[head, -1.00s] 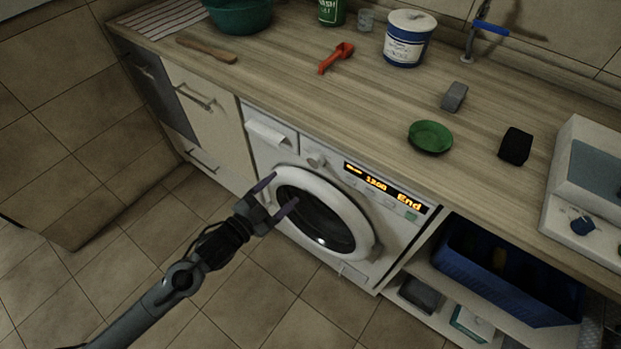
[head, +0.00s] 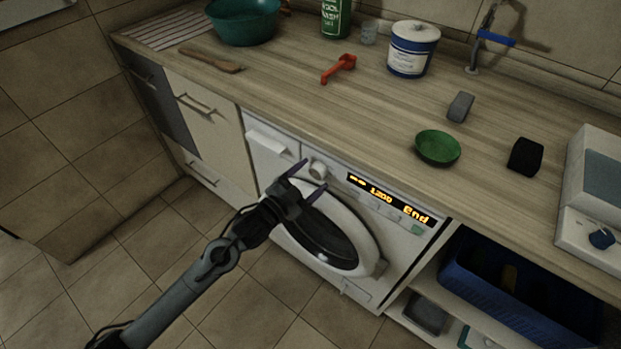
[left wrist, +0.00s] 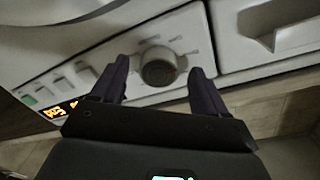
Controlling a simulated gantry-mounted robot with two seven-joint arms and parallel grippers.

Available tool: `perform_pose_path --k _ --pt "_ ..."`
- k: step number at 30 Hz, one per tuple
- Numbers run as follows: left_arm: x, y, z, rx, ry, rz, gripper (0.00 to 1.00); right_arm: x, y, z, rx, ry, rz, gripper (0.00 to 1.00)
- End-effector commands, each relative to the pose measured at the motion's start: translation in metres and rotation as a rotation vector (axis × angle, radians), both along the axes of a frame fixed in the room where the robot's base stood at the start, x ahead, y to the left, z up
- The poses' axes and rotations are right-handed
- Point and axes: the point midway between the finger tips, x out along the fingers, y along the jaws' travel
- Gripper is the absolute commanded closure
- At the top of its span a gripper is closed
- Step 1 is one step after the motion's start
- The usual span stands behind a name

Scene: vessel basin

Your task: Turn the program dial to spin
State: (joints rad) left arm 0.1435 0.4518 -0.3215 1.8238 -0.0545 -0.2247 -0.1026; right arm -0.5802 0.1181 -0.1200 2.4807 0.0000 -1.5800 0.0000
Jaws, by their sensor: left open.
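The program dial (head: 317,170) is a round knob on the white washing machine's (head: 391,262) front panel, between the detergent drawer and the lit display (head: 388,199), which reads "1200" and "End". In the left wrist view the dial (left wrist: 158,66) is grey with a small red mark at its right edge, and tick marks surround it. My left gripper (head: 308,180) is open in front of the panel. In the left wrist view the fingers of this gripper (left wrist: 160,82) stand on either side of the dial; I cannot tell whether they touch it. My right gripper is not in view.
The wooden worktop (head: 300,105) overhangs just above the panel. The drawer (head: 268,142) lies left of the dial; the round door is below.

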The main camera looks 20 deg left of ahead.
Motion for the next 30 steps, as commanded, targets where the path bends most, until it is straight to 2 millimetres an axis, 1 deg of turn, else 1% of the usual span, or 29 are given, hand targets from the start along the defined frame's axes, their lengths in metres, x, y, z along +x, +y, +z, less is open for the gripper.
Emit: perform_pose_path --k 4,11,12,17,21,23,30 --pt "0.0049 -0.0023 0.0002 0.000 0.000 -0.001 0.26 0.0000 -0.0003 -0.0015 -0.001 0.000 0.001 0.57" --pt "0.0053 -0.0023 0.0002 0.000 0.001 -0.001 0.26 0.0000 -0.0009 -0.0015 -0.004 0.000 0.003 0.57" --pt "0.0053 -0.0023 0.0002 0.000 0.001 -0.001 0.27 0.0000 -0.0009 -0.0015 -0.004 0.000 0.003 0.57" --pt "0.0053 -0.0022 0.0002 0.000 0.000 0.000 0.52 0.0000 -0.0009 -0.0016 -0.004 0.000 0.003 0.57" --pt "0.0052 -0.0022 0.0001 0.000 0.000 0.000 0.73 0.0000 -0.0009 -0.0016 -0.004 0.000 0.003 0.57" --pt "0.0052 -0.0022 0.0001 0.000 0.000 0.000 0.82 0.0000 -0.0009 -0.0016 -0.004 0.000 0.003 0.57" --pt "0.0051 -0.0021 0.0011 0.020 -0.005 -0.001 0.82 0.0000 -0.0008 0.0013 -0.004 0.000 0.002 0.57"
